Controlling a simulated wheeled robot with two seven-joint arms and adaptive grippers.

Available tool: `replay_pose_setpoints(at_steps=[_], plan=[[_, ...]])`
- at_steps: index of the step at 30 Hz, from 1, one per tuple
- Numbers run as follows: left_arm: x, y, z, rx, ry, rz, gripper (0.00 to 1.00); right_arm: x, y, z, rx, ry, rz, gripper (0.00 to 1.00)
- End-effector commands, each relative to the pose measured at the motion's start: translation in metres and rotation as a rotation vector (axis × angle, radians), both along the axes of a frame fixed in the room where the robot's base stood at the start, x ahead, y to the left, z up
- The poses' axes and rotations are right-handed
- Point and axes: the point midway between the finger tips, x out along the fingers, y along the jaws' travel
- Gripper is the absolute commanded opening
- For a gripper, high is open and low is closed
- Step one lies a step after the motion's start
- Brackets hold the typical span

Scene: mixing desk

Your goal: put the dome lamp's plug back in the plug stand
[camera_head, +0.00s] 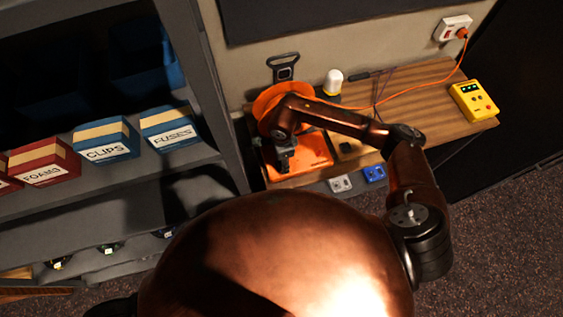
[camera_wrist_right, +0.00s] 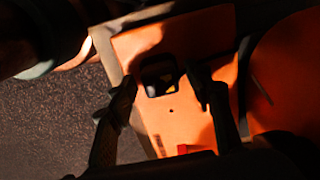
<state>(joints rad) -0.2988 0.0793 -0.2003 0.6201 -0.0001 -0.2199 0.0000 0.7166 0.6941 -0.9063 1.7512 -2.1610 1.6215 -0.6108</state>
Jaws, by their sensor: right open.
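A small lamp (camera_head: 334,82) with a white dome and yellow base stands at the back of the wooden desk. A black piece (camera_head: 358,77), perhaps a plug or cable end, lies right of it; I cannot tell which. My right gripper (camera_head: 285,160) points down over an orange plate (camera_head: 316,152) at the desk's left end. In the right wrist view its open fingers (camera_wrist_right: 163,92) stand either side of a black-rimmed square piece (camera_wrist_right: 158,78) on the orange plate (camera_wrist_right: 190,130). Nothing is clearly held. I cannot identify the plug stand for certain. My left gripper is out of view.
An orange disc (camera_head: 266,103) stands behind my right gripper. An orange cord (camera_head: 440,79) runs to a wall socket (camera_head: 453,30). A yellow meter (camera_head: 474,101) sits at the desk's right end. Grey (camera_head: 340,183) and blue (camera_head: 374,174) boxes are at the front. Shelving is left.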

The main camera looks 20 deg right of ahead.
Motion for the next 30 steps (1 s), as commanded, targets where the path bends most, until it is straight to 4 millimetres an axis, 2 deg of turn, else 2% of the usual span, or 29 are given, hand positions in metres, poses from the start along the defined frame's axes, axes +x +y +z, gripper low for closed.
replay_pose_setpoints(at_steps=[23, 30], plan=[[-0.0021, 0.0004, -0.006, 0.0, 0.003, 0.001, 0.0, 0.0003, 0.0001, 0.0, 0.0, 0.0, -0.001, 0.46], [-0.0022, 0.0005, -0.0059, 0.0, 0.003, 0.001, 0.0, 0.0003, 0.0001, 0.0, 0.0, 0.0, 0.0, 0.32]])
